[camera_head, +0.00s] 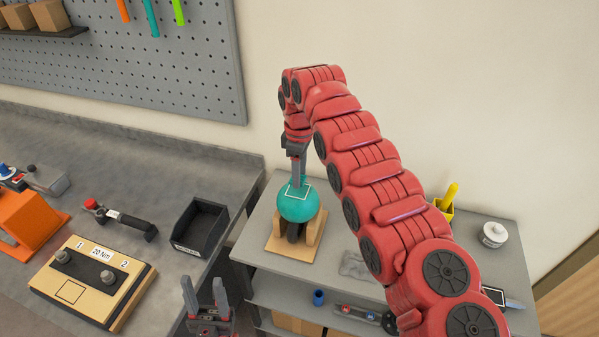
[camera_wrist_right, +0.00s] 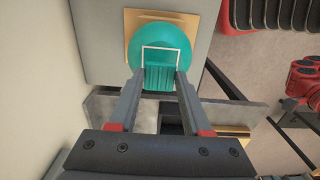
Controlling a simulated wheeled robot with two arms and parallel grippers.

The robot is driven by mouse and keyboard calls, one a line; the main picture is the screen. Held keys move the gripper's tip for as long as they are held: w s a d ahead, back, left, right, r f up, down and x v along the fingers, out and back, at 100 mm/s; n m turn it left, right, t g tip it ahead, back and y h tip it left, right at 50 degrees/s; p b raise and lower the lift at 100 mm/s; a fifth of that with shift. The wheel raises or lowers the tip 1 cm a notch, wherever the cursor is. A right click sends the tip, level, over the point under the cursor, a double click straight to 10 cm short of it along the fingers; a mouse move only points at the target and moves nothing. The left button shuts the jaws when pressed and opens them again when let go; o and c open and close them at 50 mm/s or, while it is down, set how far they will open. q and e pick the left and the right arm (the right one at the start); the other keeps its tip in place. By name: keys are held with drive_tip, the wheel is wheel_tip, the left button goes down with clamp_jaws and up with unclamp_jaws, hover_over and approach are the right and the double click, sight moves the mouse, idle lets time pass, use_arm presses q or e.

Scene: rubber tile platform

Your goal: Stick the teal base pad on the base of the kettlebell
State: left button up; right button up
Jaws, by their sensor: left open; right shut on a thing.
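The teal kettlebell (camera_head: 297,209) rests round side up in a wooden cradle (camera_head: 277,247) on the grey side table. A white square outline is marked on its upturned base, and the kettlebell also shows in the wrist view (camera_wrist_right: 160,35). My right gripper (camera_head: 298,184) points down at this base. In the wrist view its fingers (camera_wrist_right: 160,82) are shut on a ribbed teal piece, apparently the teal base pad (camera_wrist_right: 160,79), which overlaps the near part of the outline. I cannot tell whether pad and kettlebell touch. My left gripper (camera_head: 206,297) is open and empty, low at the workbench's edge.
The workbench at left holds a black bin (camera_head: 201,227), a torque fixture board (camera_head: 92,280), a black-handled tool (camera_head: 128,220) and an orange device (camera_head: 30,220). A yellow holder (camera_head: 446,207) and white lidded pot (camera_head: 494,234) stand on the side table's right.

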drive_tip(key=shift+f+b, duration=0.85)
drive_tip(key=shift+f, duration=0.3)
drive_tip(key=shift+f, duration=0.2)
idle(0.5)
drive_tip(key=shift+f+b, duration=0.45)
drive_tip(key=shift+b, duration=0.05)
drive_tip(key=shift+s, duration=0.1)
idle(0.6)
drive_tip(key=o, duration=1.2)
drive_tip(key=shift+f, duration=0.1)
